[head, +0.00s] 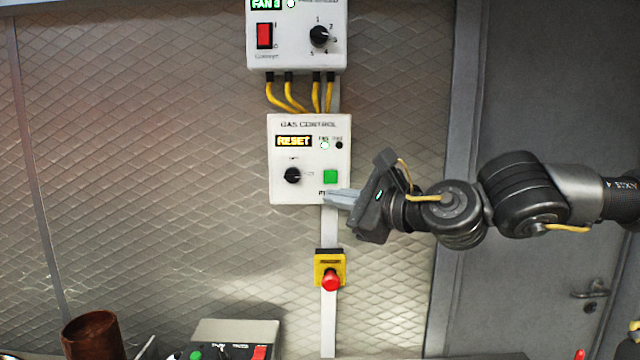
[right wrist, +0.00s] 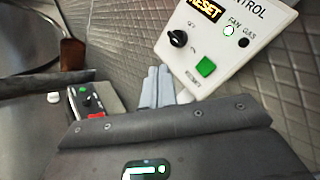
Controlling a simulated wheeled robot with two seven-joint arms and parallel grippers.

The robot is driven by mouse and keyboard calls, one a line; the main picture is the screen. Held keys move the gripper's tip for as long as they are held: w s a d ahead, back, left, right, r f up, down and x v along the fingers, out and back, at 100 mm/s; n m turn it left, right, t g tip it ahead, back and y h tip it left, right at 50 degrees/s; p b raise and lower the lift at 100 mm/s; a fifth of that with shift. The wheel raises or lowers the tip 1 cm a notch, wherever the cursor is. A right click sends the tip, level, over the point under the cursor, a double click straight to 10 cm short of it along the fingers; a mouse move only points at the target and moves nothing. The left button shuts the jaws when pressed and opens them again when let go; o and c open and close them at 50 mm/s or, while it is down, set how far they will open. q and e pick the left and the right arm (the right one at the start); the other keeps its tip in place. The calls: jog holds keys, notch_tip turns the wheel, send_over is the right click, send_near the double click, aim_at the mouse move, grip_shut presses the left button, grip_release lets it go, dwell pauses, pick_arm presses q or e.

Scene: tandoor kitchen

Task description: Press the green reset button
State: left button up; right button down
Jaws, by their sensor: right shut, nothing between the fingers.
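The green reset button (head: 330,177) is a square at the lower right of the white gas control box (head: 309,160) on the wall. The box's display reads RESET in yellow, and its FAN lamp is lit. The button also shows in the right wrist view (right wrist: 206,66). My right gripper (head: 328,197) is shut and empty. Its fingertips are just below the button, over the box's lower edge in the picture. In the right wrist view the closed fingers (right wrist: 160,85) are left of and below the button. I cannot tell whether they touch the box. My left gripper is not in view.
A black knob (head: 292,176) sits left of the button. A fan box (head: 297,35) is above, joined by yellow cables. A red emergency stop (head: 331,280) on a yellow base is below. A brown pot (head: 93,336) and a small control box (head: 235,335) stand at the bottom.

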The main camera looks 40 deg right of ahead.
aim_at(331, 177)
jog(key=shift+s+d+r+n, duration=0.1)
jog(key=shift+s+r+n, duration=0.1)
jog(key=shift+r+n, duration=0.35)
jog(key=w+d, duration=0.5)
jog(key=w, duration=0.2)
jog(key=shift+d, duration=0.15)
jog(key=shift+f+b, duration=0.1)
jog(key=shift+b, duration=0.2)
dwell(1.8)
